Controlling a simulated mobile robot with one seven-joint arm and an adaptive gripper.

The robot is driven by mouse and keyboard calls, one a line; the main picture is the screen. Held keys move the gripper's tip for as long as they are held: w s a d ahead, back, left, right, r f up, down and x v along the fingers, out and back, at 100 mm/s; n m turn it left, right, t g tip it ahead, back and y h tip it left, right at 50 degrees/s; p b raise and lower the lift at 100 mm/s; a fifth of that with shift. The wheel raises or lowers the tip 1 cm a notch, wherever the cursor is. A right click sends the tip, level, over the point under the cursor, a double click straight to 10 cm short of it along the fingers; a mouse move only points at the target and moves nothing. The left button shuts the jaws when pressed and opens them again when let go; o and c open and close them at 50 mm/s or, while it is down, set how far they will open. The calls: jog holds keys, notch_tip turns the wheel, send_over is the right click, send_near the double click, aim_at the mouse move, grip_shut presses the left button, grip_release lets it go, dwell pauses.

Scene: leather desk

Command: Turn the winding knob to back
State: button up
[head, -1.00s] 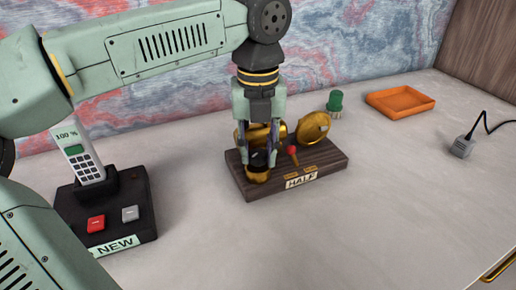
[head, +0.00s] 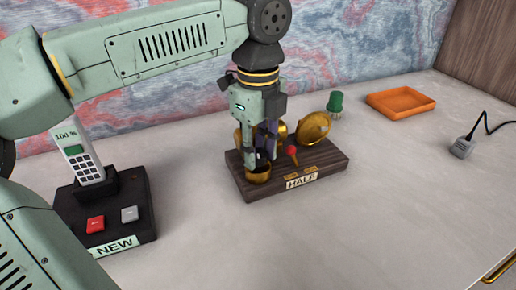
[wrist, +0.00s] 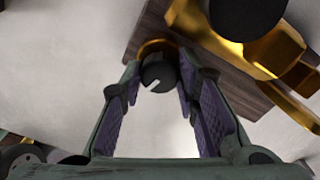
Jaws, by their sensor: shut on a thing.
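The winding knob is a dark round piece with a pale wedge mark, seen in the wrist view (wrist: 158,74). It sits over a brass cup (head: 257,176) at the front left of a dark wooden base (head: 325,165). My gripper (head: 259,155) points straight down over it. In the wrist view my gripper (wrist: 163,78) has its purple-padded fingers closed on either side of the knob. In the head view the fingers hide most of the knob.
The base also carries a brass bell-shaped part (head: 314,128), a red-tipped lever (head: 292,151) and a "HALF" label (head: 301,181). A phone stand (head: 140,185) with buttons is left, a green knob (head: 335,102) and orange tray (head: 400,102) behind right. The front desk is clear.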

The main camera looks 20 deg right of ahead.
aim_at(257, 153)
jog(key=shift+n, duration=0.3)
dwell(0.4)
jog(key=o, duration=1.2)
jog(key=shift+c, duration=0.2)
notch_tip(257, 153, up, 7)
jog(key=shift+r, duration=0.55)
